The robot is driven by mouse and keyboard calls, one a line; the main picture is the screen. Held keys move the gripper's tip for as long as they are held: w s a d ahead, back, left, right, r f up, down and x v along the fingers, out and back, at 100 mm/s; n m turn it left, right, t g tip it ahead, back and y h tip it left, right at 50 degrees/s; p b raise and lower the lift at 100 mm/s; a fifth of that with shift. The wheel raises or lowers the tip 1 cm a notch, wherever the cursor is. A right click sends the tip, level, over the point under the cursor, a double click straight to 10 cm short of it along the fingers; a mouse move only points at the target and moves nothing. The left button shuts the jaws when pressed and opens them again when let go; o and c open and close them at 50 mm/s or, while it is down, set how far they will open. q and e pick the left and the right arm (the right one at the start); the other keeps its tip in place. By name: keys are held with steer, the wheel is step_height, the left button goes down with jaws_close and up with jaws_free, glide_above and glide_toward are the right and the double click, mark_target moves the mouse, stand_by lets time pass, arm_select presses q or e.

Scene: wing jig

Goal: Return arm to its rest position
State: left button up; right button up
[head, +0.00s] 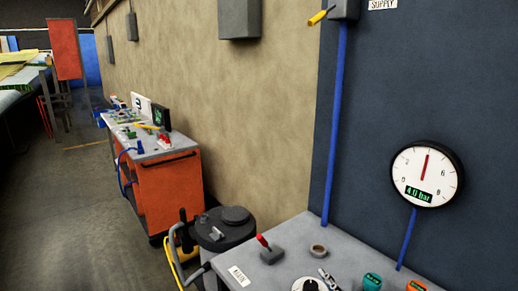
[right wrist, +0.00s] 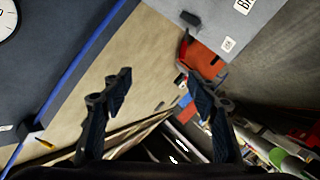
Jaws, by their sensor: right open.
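My right gripper (right wrist: 163,92) shows in the right wrist view. Its two dark fingers stand wide apart with nothing between them. Behind the fingers are the tan wall and, lower down, part of the room, seen tilted. The gripper touches nothing that I can see. Neither gripper nor arm shows in the head view, and my left gripper is in no view.
In the head view, a grey bench (head: 300,240) with a red-handled lever (head: 268,250) stands at lower right, below a gauge (head: 427,174) reading 4.0 bar. A dark drum (head: 225,230) stands beside it. An orange cart (head: 170,190) is farther back. Open floor lies left.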

steer(key=s+d+f+m+g, duration=0.2)
steer(key=s+d+f+g, duration=0.15)
steer(key=s+f, duration=0.45)
steer(key=s+d+f+m+g+h, duration=0.1)
steer(key=s+d+f+m+g, duration=0.2)
steer(key=s, duration=0.8)
steer(key=s+d+f+m+g, duration=0.1)
steer(key=s+f+m+g, duration=0.1)
steer(key=s+f+g, duration=0.6)
steer(key=s+f+t+b, duration=0.3)
steer(key=f+b, duration=0.9)
steer(key=f, duration=2.6)
steer(key=s+d+f+g+b, duration=0.1)
steer(key=s+f+b, duration=0.4)
steer(key=s+f, duration=0.4)
steer(key=s+d+f+g+b, duration=0.1)
steer(key=s+d+f+b, duration=0.1)
steer(key=s+f+b, duration=0.3)
steer(key=s+f, duration=0.4)
steer(key=f, duration=0.7)
steer(key=shift+d+f+g+h, duration=0.2)
steer(key=shift+f+g+h, duration=0.1)
steer(key=shift+g, duration=0.05)
